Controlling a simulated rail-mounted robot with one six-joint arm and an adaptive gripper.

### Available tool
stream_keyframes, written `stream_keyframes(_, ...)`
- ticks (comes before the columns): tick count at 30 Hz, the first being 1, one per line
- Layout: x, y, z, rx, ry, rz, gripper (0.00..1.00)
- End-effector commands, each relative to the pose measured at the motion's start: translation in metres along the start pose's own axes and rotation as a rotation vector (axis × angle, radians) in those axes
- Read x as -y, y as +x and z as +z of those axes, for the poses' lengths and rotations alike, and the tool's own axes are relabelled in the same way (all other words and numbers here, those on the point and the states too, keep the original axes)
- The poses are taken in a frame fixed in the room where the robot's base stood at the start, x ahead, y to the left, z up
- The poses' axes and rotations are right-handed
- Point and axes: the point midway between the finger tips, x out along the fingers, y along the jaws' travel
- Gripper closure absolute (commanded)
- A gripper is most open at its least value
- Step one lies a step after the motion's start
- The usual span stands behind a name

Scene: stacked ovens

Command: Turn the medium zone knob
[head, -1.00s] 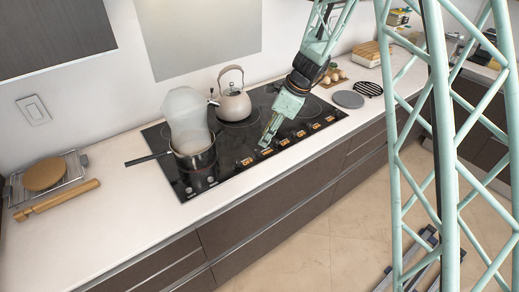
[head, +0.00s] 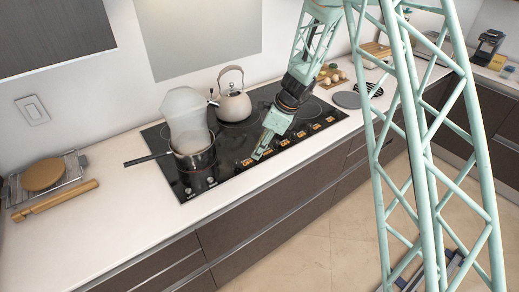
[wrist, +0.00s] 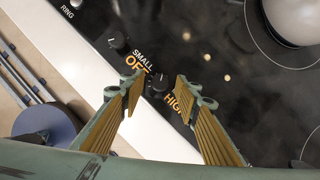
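The black cooktop (head: 224,158) has a row of small knobs with orange labels along its front edge. In the wrist view, a dark round knob (wrist: 159,84) lies between my fingertips, with "SMALL", "OFF" and "HIGH" printed near it. A second knob (wrist: 117,40) is up and to the left, towards "RING". No "MEDIUM" label is readable, so I cannot tell which knob is the medium one. My gripper (wrist: 156,88) is open, with one finger on each side of the nearer knob; contact is not clear. In the head view, my gripper (head: 259,153) points down at the front knob row.
A saucepan (head: 194,160) with steam above it stands on the cooktop's left, its handle pointing left. A kettle (head: 234,104) stands at the back. A grey round trivet (head: 347,100) lies right of the cooktop.

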Motion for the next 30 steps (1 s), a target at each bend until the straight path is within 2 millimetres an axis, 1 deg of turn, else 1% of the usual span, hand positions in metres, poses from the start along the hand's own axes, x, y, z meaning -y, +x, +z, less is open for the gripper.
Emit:
stream_keyframes(4,0.0001,-0.0001,0.0,0.0,0.0,0.0,0.7)
stream_keyframes(12,0.0,-0.0002,0.0,0.0,0.0,0.0,0.94)
stream_keyframes(23,0.0007,-0.0007,0.0,0.0,-0.027,0.012,0.94)
stream_keyframes(30,0.0019,-0.0013,0.0003,0.0,-0.125,0.053,0.95)
